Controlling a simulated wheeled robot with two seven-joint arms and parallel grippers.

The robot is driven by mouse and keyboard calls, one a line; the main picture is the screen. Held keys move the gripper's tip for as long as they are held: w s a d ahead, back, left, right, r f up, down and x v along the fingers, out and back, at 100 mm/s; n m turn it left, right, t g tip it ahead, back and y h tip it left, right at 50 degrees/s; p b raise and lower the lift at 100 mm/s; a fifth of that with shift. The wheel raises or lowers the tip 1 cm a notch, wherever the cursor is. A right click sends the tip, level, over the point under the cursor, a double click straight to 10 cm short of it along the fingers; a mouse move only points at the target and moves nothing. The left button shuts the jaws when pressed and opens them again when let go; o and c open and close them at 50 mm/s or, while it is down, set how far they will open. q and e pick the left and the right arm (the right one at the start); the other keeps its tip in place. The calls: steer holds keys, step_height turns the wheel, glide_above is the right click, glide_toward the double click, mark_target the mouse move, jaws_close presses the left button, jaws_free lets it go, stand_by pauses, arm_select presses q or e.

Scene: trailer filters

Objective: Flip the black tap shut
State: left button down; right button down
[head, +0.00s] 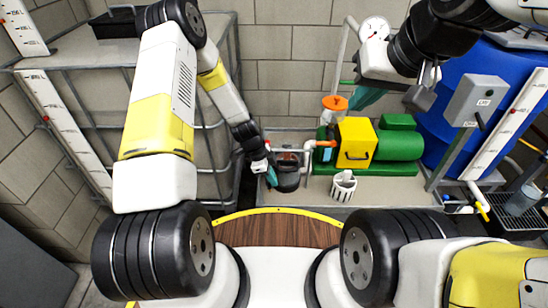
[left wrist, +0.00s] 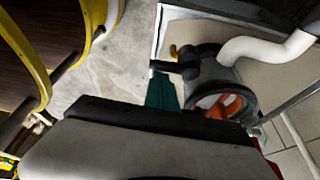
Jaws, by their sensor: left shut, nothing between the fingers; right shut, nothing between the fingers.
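In the left wrist view a black tap (left wrist: 175,68) sticks out to the left from a dark round filter housing (left wrist: 215,85). I cannot tell the tap's exact setting. In the head view the dark housing (head: 288,178) stands just right of my left gripper (head: 264,168), and the tap is too small to make out there. My left gripper is shut and empty, close to the housing's left side; whether it touches the tap is unclear. My right gripper (head: 425,88) is shut and empty, up at the right.
A yellow and green pump (head: 357,143) stands right of the housing, with an orange-lidded part (head: 334,103) behind. A white slotted holder (head: 343,186) stands in front. A grey control box (head: 478,101) and blue tank (head: 455,80) are at the right. A metal rack stands at the left.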

arm_select(q)
steer(key=shift+a+m, duration=0.2)
steer(key=shift+m, duration=0.2)
steer(key=m, duration=0.1)
steer(key=a+m+g, duration=0.1)
steer(key=m, duration=0.2)
steer(key=shift+a+g+y, duration=0.3)
steer(key=shift+g, duration=0.1)
steer(key=shift+w+a+m, duration=0.15)
steer(key=shift+w+a, duration=0.2)
steer(key=shift+a, duration=0.25)
steer(key=shift+w+a+m, duration=0.15)
steer(key=shift+w+a, duration=0.15)
steer(key=shift+a, duration=0.3)
steer(key=shift+w+a, duration=0.2)
steer(key=shift+w, duration=0.1)
steer(key=v, duration=0.8)
